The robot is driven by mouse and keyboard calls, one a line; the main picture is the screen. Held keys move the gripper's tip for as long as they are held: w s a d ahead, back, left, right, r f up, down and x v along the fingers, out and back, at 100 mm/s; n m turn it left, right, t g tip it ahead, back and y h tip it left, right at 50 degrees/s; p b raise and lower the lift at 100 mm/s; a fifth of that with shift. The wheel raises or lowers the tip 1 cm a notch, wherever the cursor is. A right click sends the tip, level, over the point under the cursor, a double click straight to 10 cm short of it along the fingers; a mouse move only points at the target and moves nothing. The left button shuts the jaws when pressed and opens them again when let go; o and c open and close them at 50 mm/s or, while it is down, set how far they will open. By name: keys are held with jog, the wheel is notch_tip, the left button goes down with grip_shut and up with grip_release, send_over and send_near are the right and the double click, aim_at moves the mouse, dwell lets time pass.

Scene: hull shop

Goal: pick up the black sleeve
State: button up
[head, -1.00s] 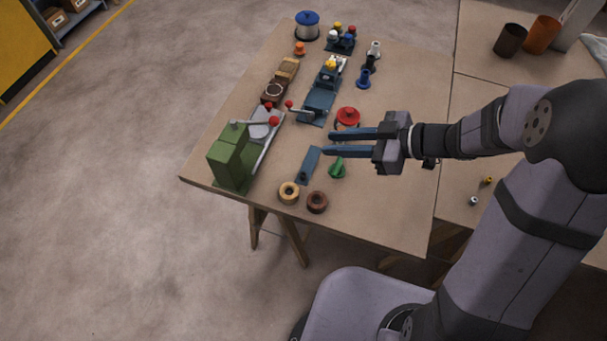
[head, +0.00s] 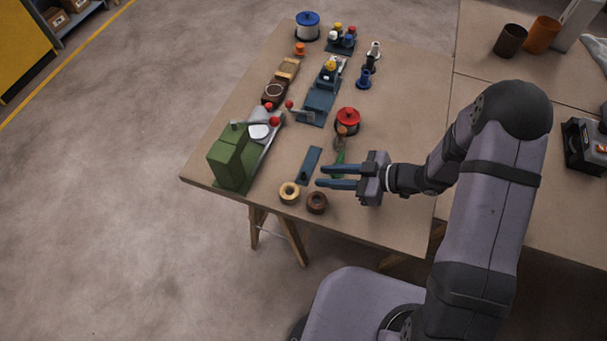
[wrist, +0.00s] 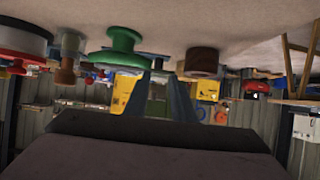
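The black sleeve (head: 370,64) stands on the table in the head view, in a short row between a white-grey sleeve (head: 374,50) behind it and a blue sleeve (head: 364,79) in front. My gripper (head: 320,176) is open and empty, well in front of the sleeve, near the front part of the table. Its two blue fingers point left, close to the two rings. In the wrist view my gripper (wrist: 160,85) shows its fingers apart with nothing between them. I cannot make out the black sleeve in the wrist view.
A yellow ring (head: 290,193) and a brown ring (head: 316,203) lie near the fingertips. A red-topped round item (head: 347,120) stands between my gripper and the sleeves. A green machine (head: 230,158) is at left. The table right of the sleeves is clear.

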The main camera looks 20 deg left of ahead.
aim_at(305, 175)
jog(key=shift+p+x, duration=0.85)
jog(key=shift+x, duration=2.35)
jog(key=shift+w, duration=0.15)
jog(key=shift+c, duration=0.2)
grip_shut()
